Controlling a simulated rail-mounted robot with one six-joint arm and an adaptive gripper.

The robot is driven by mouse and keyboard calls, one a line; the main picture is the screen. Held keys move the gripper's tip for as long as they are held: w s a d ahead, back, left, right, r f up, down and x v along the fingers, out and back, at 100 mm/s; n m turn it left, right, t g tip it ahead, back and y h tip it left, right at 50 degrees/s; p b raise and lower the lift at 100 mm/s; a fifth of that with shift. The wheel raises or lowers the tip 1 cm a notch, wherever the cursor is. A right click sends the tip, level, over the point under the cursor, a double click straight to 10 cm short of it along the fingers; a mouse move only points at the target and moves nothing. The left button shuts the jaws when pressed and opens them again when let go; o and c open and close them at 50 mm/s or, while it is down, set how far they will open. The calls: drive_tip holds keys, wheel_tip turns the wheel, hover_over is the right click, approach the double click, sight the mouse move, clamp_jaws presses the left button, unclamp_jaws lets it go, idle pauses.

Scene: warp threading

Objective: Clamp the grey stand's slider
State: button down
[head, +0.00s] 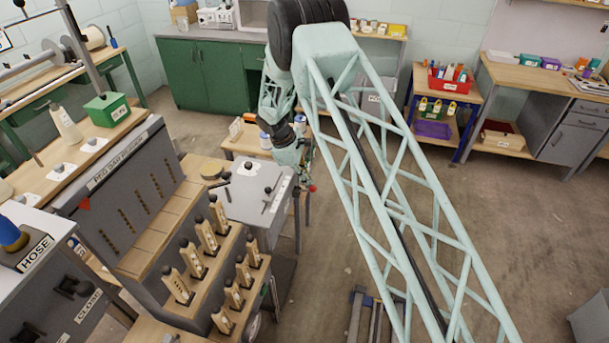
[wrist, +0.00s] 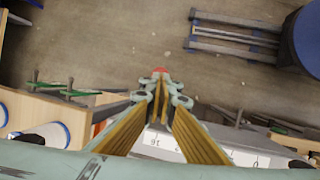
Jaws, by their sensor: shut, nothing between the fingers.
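A grey stand (head: 240,205) with a pale top is at the middle left of the head view, with small dark posts and knobs on it. Its slider cannot be told apart for sure. My gripper (head: 309,180) is just right of the stand's right edge, beyond the top. In the wrist view my gripper (wrist: 160,82) has its yellow-padded fingers drawn together at the tips, with nothing held. A small red knob-like thing (wrist: 160,70) shows at the fingertips; whether they touch it cannot be told. A pale grey surface with printed marks (wrist: 158,146) lies below and behind the fingers.
A tiered wooden rack (head: 215,255) with several labelled bobbins stands left of the grey stand. A small wooden table with jars (head: 245,140) is behind my gripper. Dark rails (head: 370,318) lie on the floor in front. The floor to the right is open.

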drive_tip(key=shift+x, duration=0.85)
drive_tip(key=shift+s, duration=0.1)
drive_tip(key=shift+d+f+y, duration=0.1)
drive_tip(key=shift+d+y, duration=0.05)
drive_tip(key=shift+y, duration=0.15)
